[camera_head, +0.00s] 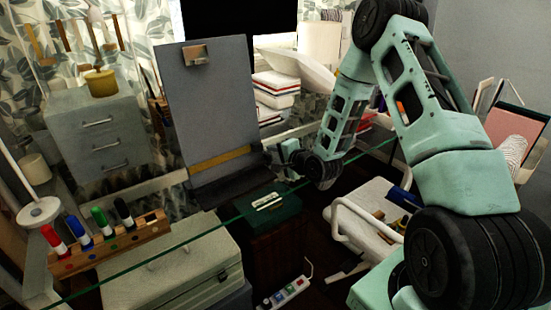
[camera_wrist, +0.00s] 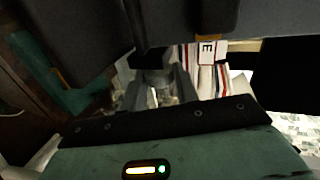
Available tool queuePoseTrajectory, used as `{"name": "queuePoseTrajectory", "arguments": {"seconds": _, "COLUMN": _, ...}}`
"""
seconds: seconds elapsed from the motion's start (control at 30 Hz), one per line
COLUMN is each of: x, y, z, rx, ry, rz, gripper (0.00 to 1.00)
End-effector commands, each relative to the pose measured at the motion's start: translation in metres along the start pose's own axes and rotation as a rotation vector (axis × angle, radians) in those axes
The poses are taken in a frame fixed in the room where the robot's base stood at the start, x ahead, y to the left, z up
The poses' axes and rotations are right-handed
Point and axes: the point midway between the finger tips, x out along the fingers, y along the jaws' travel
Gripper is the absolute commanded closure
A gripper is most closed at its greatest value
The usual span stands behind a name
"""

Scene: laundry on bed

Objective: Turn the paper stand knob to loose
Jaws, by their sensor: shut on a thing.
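The paper stand (camera_head: 210,110) is an upright grey board with a metal clip at its top and a yellowish strip low across it. My gripper (camera_head: 277,153) is at the stand's lower right edge. In the wrist view my gripper (camera_wrist: 158,88) reaches up to the underside of a dark grey part of the stand (camera_wrist: 75,35). It is shut on a small dark piece, the stand knob (camera_wrist: 155,60), which the fingers partly cover. The knob is hidden in the head view, and its turn angle cannot be told.
A green box (camera_head: 268,212) lies below my gripper. A marker rack (camera_head: 112,245) and a pale case (camera_head: 175,270) stand at the left front. Stacked books (camera_head: 276,90) are behind the gripper. A glass edge (camera_head: 200,236) crosses the view. A white-framed chair-like piece (camera_head: 370,215) stands right.

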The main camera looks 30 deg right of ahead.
Motion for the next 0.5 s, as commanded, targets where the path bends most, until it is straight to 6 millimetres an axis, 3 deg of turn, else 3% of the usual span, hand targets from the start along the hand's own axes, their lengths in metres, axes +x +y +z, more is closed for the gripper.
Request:
{"name": "queuePoseTrajectory", "arguments": {"seconds": 0.3, "x": 0.0002, "y": 0.0011, "z": 0.0021, "rx": 0.001, "ry": -0.005, "rz": 0.002, "gripper": 0.93}}
{"name": "queuePoseTrajectory", "arguments": {"seconds": 0.33, "x": 0.0002, "y": 0.0011, "z": 0.0021, "rx": 0.001, "ry": -0.005, "rz": 0.002, "gripper": 0.62}}
{"name": "queuePoseTrajectory", "arguments": {"seconds": 0.37, "x": 0.0002, "y": 0.001, "z": 0.0021, "rx": 0.001, "ry": -0.005, "rz": 0.002, "gripper": 0.53}}
{"name": "queuePoseTrajectory", "arguments": {"seconds": 0.4, "x": 0.0002, "y": 0.0011, "z": 0.002, "rx": 0.001, "ry": -0.005, "rz": 0.003, "gripper": 0.49}}
{"name": "queuePoseTrajectory", "arguments": {"seconds": 0.5, "x": 0.0001, "y": 0.0015, "z": 0.0017, "rx": 0.001, "ry": -0.004, "rz": 0.004, "gripper": 0.49}}
